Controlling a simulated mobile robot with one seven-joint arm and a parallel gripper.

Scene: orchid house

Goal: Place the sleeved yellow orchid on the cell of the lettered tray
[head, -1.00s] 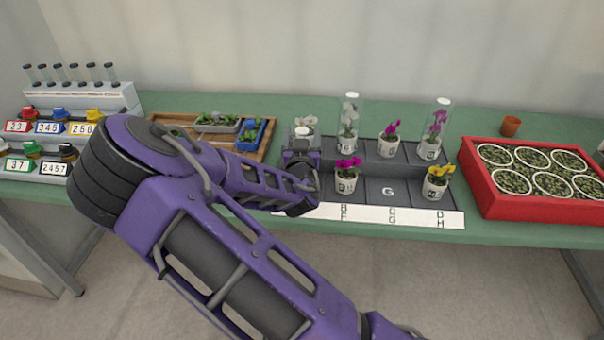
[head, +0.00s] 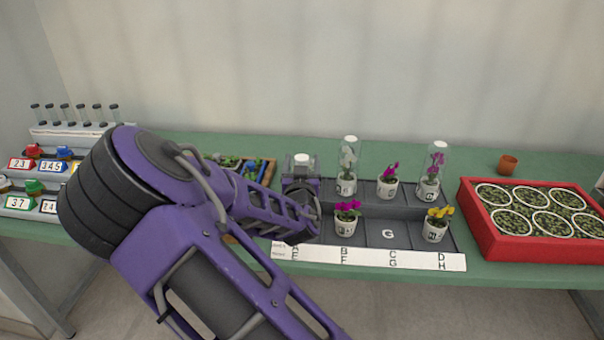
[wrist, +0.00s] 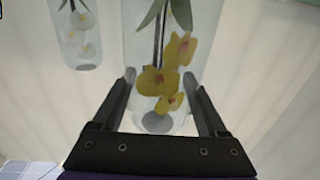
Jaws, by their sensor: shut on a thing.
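My gripper (wrist: 159,77) is shut on the clear sleeve of the yellow orchid (wrist: 172,82), a finger on each side; the blooms show through it in the wrist view. In the head view my wrist hides the fingers and blooms. A clear, white-topped shape (head: 302,161) shows just above the wrist; I cannot tell whether it is the held sleeve. The dark lettered tray (head: 388,236) has a white label strip (head: 400,259) reading A to D over E to H. The front cell G is bare. My arm covers the tray's left end.
Tray pots include a sleeved white orchid (head: 349,165), a sleeved magenta one (head: 434,170), unsleeved magenta ones (head: 388,180) (head: 346,217) and an unsleeved yellow one (head: 436,223). A red crate (head: 530,250) stands right. A small terracotta pot (head: 508,164) stands behind it.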

